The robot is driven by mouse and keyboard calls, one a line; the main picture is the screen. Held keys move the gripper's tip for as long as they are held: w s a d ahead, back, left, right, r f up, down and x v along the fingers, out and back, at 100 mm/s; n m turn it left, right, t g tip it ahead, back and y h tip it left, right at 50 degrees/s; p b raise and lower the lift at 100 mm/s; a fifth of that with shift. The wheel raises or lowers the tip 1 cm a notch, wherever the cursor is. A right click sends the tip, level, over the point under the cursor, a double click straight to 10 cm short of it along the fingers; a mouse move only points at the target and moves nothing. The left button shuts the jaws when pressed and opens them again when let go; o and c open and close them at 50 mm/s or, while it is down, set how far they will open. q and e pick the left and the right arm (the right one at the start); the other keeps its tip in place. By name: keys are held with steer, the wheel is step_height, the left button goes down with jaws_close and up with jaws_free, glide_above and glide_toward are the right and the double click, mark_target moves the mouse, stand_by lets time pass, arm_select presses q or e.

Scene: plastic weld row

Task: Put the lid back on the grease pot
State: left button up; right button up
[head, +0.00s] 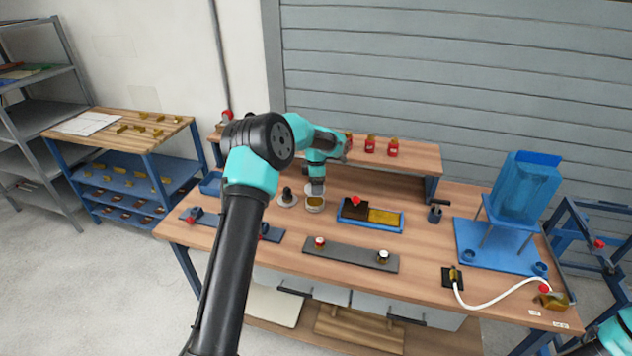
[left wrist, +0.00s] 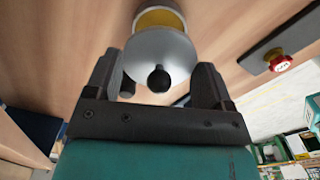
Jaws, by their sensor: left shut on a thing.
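The grease pot (head: 314,204) is a small grey-rimmed pot with yellow grease, open on the back left of the bench. It also shows at the top of the left wrist view (left wrist: 160,18). My left gripper (head: 316,190) hangs just behind and above the pot. It is shut on the pale grey lid (left wrist: 158,52), a round disc with a black ball knob, which lies between the fingers in the left wrist view. There the lid overlaps part of the pot and looks nearer the camera. The exact finger contact is unclear. My right gripper is out of view.
A grey disc with an upright dark piece (head: 287,198) stands just left of the pot. A blue tray (head: 385,228) with dark and yellow contents lies to the right. A grey strip with knobs (head: 350,256) lies in front. A raised shelf (head: 415,158) stands behind.

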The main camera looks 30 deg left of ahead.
mark_target(316, 200)
arm_select(q)
steer(key=shift+f, duration=2.55)
steer(key=shift+f, duration=0.15)
stand_by(0.5)
steer(key=o, duration=0.9)
steer(key=shift+r, duration=3.5)
steer(key=shift+c, duration=0.5)
jaws_close()
